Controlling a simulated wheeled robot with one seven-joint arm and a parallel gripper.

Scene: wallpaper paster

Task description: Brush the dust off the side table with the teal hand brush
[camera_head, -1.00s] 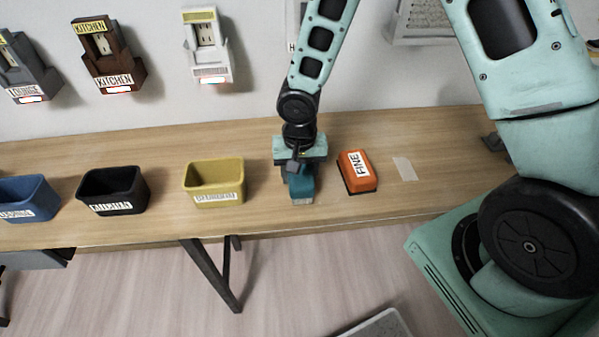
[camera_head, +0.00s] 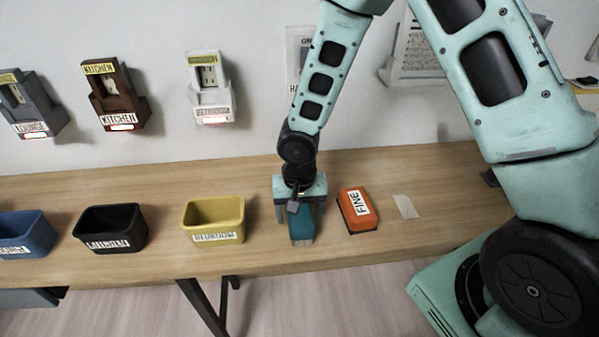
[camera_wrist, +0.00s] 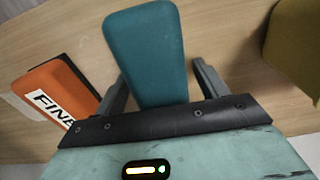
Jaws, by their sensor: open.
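The teal hand brush (camera_head: 303,226) lies on the long wooden table (camera_head: 150,262), between the bins and an orange block. It also shows in the wrist view (camera_wrist: 147,50). My gripper (camera_head: 299,212) is open above it, with one finger on each side of the teal body. In the wrist view, the fingers of my gripper (camera_wrist: 163,85) stand apart from the brush's sides, with a wider gap at the right finger. The brush's near end is hidden under the gripper's palm. No dust can be made out on the wood, and no separate side table is identifiable.
The orange block marked FINE (camera_head: 358,210) is close to the right finger. A pale patch (camera_head: 406,206) lies beyond it. Yellow (camera_head: 213,220), black (camera_head: 111,229) and blue (camera_head: 22,234) bins stand left. Labelled wall holders (camera_head: 118,97) hang behind. Bare wood lies along the back.

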